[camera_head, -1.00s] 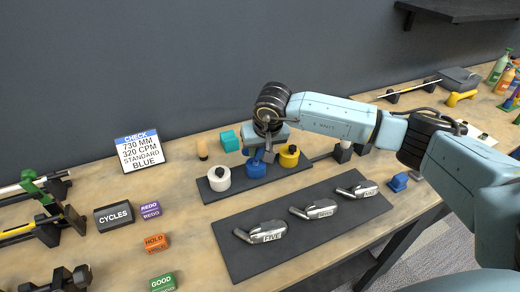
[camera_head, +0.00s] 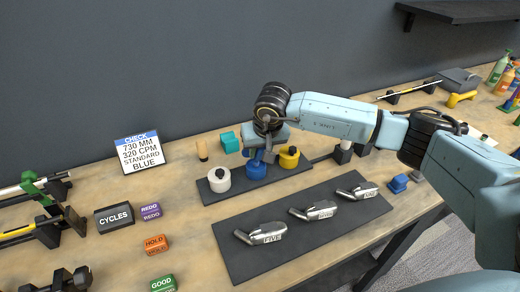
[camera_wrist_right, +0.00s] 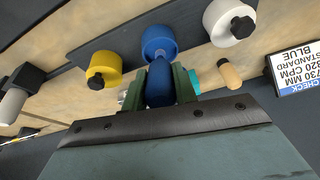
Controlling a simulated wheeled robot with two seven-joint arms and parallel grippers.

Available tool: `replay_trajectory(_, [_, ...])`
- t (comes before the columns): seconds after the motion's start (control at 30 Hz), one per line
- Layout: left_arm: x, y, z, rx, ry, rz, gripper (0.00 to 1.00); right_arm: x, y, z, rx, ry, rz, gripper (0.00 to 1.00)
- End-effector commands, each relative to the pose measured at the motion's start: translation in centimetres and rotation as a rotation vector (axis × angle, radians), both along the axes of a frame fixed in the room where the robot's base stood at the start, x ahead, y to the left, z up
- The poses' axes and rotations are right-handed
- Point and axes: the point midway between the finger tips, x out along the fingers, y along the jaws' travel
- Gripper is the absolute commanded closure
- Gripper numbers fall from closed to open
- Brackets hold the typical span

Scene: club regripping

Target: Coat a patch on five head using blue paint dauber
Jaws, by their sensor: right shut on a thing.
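The blue paint pot (camera_head: 256,171) stands on a dark strip between a white and a yellow pot. My right gripper (camera_head: 262,154) points down over it, shut on the blue paint dauber. In the right wrist view the blue dauber (camera_wrist_right: 160,84) sits between green fingers, in line with the blue pot (camera_wrist_right: 158,40); I cannot tell whether they touch. The five head (camera_head: 265,233), a silver club head with a FIVE label, lies at the left end of a dark mat (camera_head: 235,262). My left gripper is not in view.
Two more silver heads (camera_head: 318,210) (camera_head: 359,191) lie on the mat. A white pot (camera_head: 219,180) and a yellow pot (camera_head: 289,157) flank the blue one. A sign (camera_head: 140,150) reads BLUE. Labelled blocks (camera_head: 155,244) and a CYCLES box (camera_head: 114,216) stand left of the mat.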

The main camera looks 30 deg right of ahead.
Motion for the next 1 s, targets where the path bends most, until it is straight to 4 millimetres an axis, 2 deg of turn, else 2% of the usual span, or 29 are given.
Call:
replay_trajectory(0.1, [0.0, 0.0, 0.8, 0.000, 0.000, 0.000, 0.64, 0.1, 0.0, 1.4, 0.000, -0.005, -0.001, 0.95])
replay_trajectory(0.7, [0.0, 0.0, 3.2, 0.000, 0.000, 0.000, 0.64, 0.2, 0.0, 6.3, 0.001, -0.008, 0.000, 0.95])
replay_trajectory(1.0, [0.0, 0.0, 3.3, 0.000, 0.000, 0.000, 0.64, 0.2, 0.0, 6.5, 0.002, -0.007, 0.000, 0.95])
